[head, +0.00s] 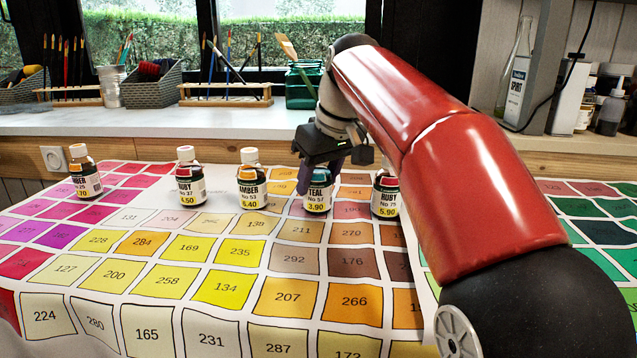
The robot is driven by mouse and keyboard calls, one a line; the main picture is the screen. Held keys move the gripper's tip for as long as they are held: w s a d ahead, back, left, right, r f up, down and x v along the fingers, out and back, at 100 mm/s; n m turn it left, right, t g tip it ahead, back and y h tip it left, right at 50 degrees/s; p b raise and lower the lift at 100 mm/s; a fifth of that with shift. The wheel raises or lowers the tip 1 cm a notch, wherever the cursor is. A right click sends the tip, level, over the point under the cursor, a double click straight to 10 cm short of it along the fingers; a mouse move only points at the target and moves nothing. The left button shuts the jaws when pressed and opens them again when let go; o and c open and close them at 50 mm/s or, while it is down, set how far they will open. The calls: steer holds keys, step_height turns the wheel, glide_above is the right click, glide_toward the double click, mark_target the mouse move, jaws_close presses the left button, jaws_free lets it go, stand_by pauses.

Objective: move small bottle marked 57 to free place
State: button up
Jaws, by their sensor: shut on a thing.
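A small brown bottle labelled TEAL No 57 (318,196), with 3.90 on a yellow band, stands upright or nearly so over the colour-chart cloth. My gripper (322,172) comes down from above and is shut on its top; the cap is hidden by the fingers. I cannot tell whether the bottle's base touches the cloth. Ruby No 75 (385,197) stands close on its right, partly behind my arm. Amber No 53 (252,188) stands to its left.
Another amber bottle (84,178) stands at the far left. The printed cloth (165,250) is clear in front of the bottles. The sill behind holds brush racks (225,93), a green jar (302,85) and baskets (151,88). My red arm covers the right side.

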steer(key=shift+f, duration=0.2)
steer(key=o, duration=1.1)
steer(key=shift+r, duration=0.1)
steer(key=shift+c, duration=0.2)
steer(key=p+v, duration=0.4)
steer(key=v, duration=0.8)
